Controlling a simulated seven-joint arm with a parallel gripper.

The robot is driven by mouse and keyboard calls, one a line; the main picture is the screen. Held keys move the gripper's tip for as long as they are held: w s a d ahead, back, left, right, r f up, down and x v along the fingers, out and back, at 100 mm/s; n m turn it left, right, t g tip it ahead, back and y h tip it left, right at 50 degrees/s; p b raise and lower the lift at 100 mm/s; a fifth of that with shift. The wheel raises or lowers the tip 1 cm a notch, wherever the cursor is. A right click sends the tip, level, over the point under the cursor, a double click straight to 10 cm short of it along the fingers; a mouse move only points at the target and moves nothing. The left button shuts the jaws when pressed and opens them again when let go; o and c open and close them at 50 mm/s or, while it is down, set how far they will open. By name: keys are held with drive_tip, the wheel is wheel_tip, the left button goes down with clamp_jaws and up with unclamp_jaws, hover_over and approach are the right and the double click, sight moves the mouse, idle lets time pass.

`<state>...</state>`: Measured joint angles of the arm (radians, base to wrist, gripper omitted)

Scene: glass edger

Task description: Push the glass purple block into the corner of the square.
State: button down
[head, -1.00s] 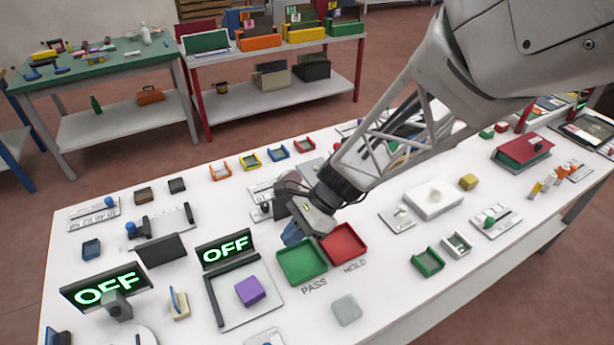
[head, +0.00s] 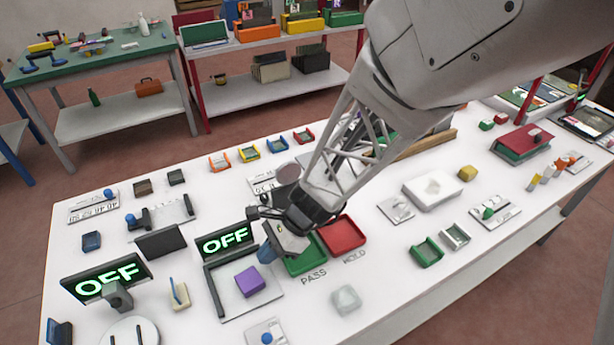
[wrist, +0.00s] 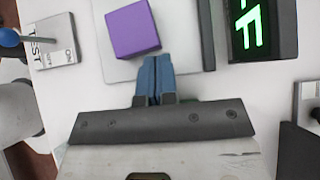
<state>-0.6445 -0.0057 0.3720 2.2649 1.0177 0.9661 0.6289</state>
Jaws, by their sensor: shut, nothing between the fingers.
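The purple block (head: 249,281) sits on a light square plate with a dark L-shaped edge, the square (head: 225,308), whose corner is at the back left in the head view. The block stands apart from both dark bars. In the wrist view the purple block (wrist: 133,30) is just ahead of my fingertips and a little to their left. My gripper (head: 266,254) is shut and empty, with blue fingers, above the back right of the square. The wrist view shows the closed fingertips (wrist: 154,62) close to the block; whether they touch it I cannot tell.
A lit OFF display (head: 225,241) stands behind the square. The green PASS tray (head: 306,264) and red HOLD tray (head: 343,234) lie to the right. A switch plate marked TEST (wrist: 52,42) shows in the wrist view. A clear glassy block (head: 346,299) lies at the front.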

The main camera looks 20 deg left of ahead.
sight(237, 275)
drive_tip(key=shift+s+a+f, duration=0.35)
drive_tip(key=shift+f, duration=0.1)
drive_tip(key=shift+s+a, duration=1.9)
drive_tip(key=shift+s+f, duration=0.1)
drive_tip(key=shift+s, duration=0.2)
drive_tip(key=shift+d, duration=0.1)
drive_tip(key=v, duration=1)
drive_tip(key=shift+w+r, duration=0.25)
drive_tip(key=shift+w, duration=0.25)
